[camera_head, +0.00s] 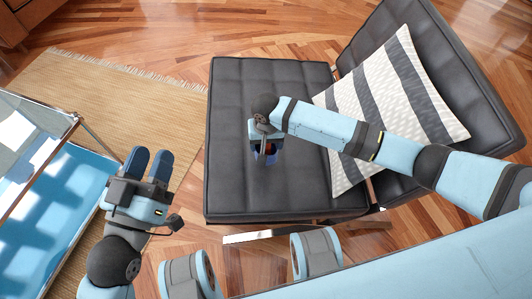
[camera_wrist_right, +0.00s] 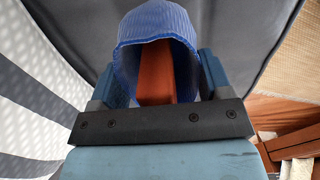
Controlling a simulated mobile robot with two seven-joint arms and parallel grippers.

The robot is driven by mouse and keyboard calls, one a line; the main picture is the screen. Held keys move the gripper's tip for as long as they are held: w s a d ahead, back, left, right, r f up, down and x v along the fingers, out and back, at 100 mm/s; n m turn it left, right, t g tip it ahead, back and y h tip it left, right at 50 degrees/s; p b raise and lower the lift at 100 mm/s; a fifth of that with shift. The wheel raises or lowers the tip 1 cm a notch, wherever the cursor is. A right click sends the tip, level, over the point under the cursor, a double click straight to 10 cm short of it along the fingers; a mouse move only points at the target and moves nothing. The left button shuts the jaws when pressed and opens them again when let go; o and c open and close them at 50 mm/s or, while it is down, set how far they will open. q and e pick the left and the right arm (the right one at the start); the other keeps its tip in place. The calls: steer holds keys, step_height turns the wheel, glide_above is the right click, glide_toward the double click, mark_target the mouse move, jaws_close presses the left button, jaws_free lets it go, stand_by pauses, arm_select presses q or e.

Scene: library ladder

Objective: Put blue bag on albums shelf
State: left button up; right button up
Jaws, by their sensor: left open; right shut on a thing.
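The blue bag (camera_wrist_right: 158,22) is between the fingers of my right gripper (camera_wrist_right: 155,85) in the right wrist view. Its mouth faces the camera and an orange-red thing (camera_wrist_right: 155,72) shows inside it. In the head view, my right gripper (camera_head: 265,148) points down over the dark seat, and only a little of the blue bag (camera_head: 271,159) shows below it. I cannot tell whether the bag touches the seat. My left gripper (camera_head: 150,165) is open and empty at the lower left. I cannot make out an albums shelf in either view.
A dark tufted lounge chair (camera_head: 235,95) fills the middle, with a striped cushion (camera_head: 430,110) against its back. A glass-topped table with a blue surface (camera_head: 60,215) stands at the left on a tan rug (camera_head: 120,90). Wood floor (camera_head: 170,35) is clear at the top.

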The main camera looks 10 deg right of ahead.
steer(key=shift+f, duration=0.6)
step_height(320, 180, down, 4)
steer(key=shift+r+b, duration=0.15)
steer(key=shift+b, duration=0.75)
steer(key=shift+r, duration=0.1)
steer(key=o, duration=0.5)
steer(key=shift+f, duration=0.2)
steer(key=o, duration=0.5)
steer(key=shift+c, duration=0.2)
steer(key=shift+r, duration=0.1)
